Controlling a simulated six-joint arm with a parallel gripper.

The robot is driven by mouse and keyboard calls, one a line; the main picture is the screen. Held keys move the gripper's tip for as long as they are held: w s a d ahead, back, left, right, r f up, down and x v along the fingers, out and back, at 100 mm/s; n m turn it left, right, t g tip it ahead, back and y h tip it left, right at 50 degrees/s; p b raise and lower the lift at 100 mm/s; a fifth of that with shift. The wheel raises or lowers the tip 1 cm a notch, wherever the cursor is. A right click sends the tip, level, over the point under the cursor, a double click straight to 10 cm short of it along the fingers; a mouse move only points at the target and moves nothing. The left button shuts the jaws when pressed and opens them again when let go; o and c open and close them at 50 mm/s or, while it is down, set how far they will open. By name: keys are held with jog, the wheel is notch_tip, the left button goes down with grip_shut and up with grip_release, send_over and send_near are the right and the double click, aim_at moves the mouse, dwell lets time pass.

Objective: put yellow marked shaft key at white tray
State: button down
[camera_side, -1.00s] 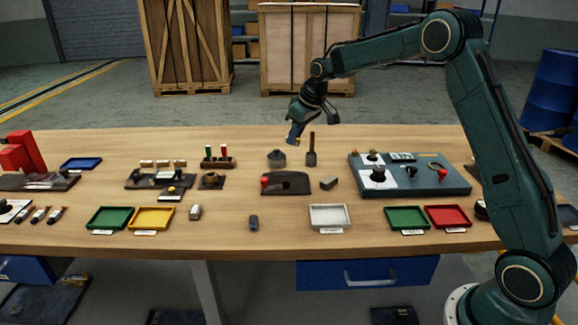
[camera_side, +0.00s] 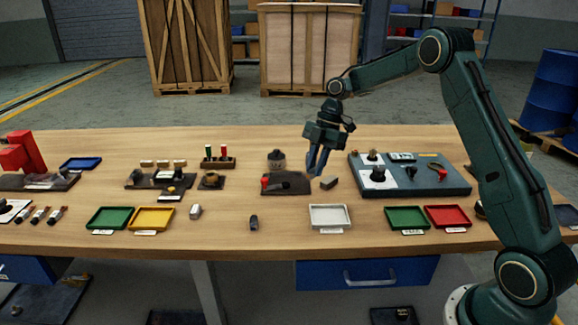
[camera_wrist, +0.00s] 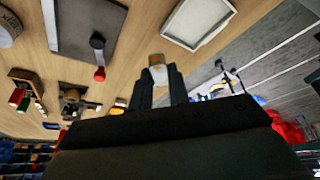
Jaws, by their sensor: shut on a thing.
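My gripper (camera_side: 316,168) points down above the table, behind the white tray (camera_side: 330,207) and a little to its left in the side view. It is shut on a small pale piece with a yellow mark, the yellow marked shaft key (camera_wrist: 157,69), which shows between the fingertips in the wrist view.
A blue-grey panel (camera_side: 440,183) stands to the right. Green (camera_side: 407,229) and red trays lie right of the white tray.

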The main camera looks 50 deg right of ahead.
aim_at(329, 218)
jog(key=s+a+f+n+g+h, duration=0.1)
jog(key=s+n+g, duration=0.2)
jog(key=s+n, duration=0.3)
jog(key=shift+s+a+f+n, duration=0.15)
jog(key=shift+a+f+n, duration=0.1)
jog(key=shift+n, duration=1.25)
jog(key=shift+f, duration=3.6)
jog(key=shift+f, duration=0.35)
jog(key=c, duration=1.3)
grip_release()
jog(key=shift+o, duration=0.2)
jog(key=shift+r, duration=0.15)
notch_tip(329, 218, up, 7)
